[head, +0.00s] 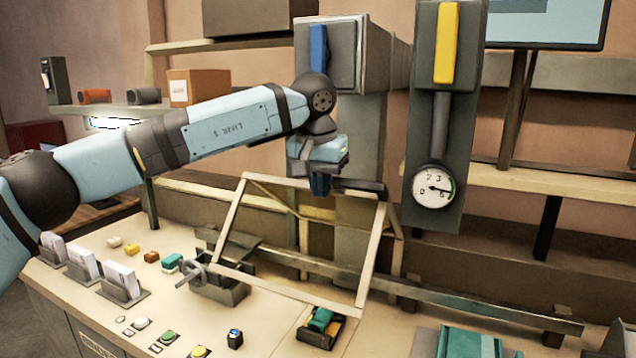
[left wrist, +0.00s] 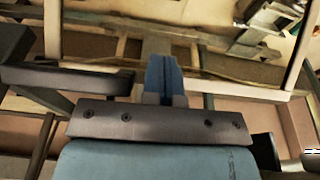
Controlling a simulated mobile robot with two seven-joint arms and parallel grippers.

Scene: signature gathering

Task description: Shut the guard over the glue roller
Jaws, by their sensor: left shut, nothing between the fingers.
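The guard (head: 371,258) is a pale frame with clear panels, standing tilted up over the bench. Its upper bar also crosses the left wrist view (left wrist: 235,88). My left gripper (head: 320,186) is shut and empty at the guard's upper bar, pointing down. Its blue fingers show close together in the left wrist view (left wrist: 163,75); I cannot tell whether they touch the bar. A dark bar (head: 360,188) sticks out at the guard's upper right, beside the fingers. I cannot clearly make out the glue roller. My right gripper is not in view.
A grey column with a yellow handle (head: 446,43) and a dial (head: 433,187) stands right of the guard. A metal rail (head: 460,305) runs along the bench. Card holders (head: 121,280), buttons (head: 169,337) and a small green-topped device (head: 321,322) sit in front.

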